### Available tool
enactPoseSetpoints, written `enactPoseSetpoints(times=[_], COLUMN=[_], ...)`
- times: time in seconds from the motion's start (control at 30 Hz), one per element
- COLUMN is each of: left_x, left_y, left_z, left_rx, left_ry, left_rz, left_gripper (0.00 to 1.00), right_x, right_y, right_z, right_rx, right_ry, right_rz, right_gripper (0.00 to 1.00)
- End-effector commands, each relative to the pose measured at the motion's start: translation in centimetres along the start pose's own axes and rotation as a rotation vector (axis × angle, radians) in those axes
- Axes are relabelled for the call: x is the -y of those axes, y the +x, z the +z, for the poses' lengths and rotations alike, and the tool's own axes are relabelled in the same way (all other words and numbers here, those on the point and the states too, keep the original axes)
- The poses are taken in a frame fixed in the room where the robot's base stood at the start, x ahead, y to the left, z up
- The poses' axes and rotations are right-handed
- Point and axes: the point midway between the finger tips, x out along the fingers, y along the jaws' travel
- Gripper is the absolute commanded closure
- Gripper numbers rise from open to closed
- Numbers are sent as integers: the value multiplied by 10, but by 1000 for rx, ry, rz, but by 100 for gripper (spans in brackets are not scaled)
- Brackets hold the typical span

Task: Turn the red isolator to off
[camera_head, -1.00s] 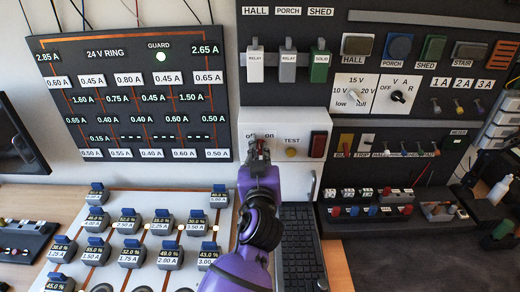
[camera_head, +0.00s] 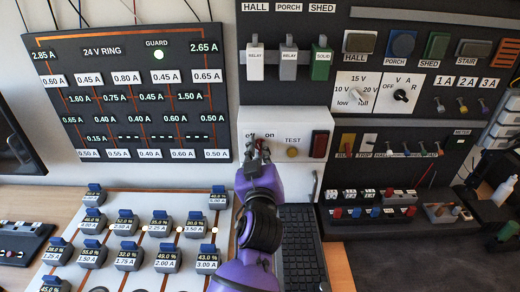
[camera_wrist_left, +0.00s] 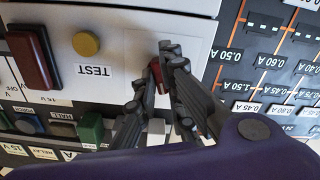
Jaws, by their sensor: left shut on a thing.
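The red isolator (camera_wrist_left: 157,74) is a small red handle on the white panel, beside the printed "off" and "on" labels. In the head view my left gripper (camera_head: 257,155) covers most of it, just below those labels. In the left wrist view my left gripper (camera_wrist_left: 162,76) has its grey fingers closed around the red handle. The fingers hide much of the handle, so I cannot tell its exact angle. My right gripper is not in view.
A yellow TEST button (camera_head: 292,152) and a red rocker (camera_head: 319,144) sit right of the isolator on the same panel. The 24 V ring board (camera_head: 130,45) is to the left. Knob blocks (camera_head: 160,222) and a keyboard (camera_head: 301,245) lie below.

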Motion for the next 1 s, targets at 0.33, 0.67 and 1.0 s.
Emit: enactPoseSetpoints(times=[0.33, 0.67, 1.0], left_x=[1, 1, 0], left_y=[0, 0, 0], left_z=[1, 2, 0], left_rx=[0, 1, 0], left_ry=[-128, -209, -302], left_rz=[-1, -2, -1], left_gripper=[100, 100, 100], right_x=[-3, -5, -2], right_y=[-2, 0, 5], right_z=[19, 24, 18], right_rx=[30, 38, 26], right_ry=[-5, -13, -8], right_rz=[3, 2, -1], right_gripper=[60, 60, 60])
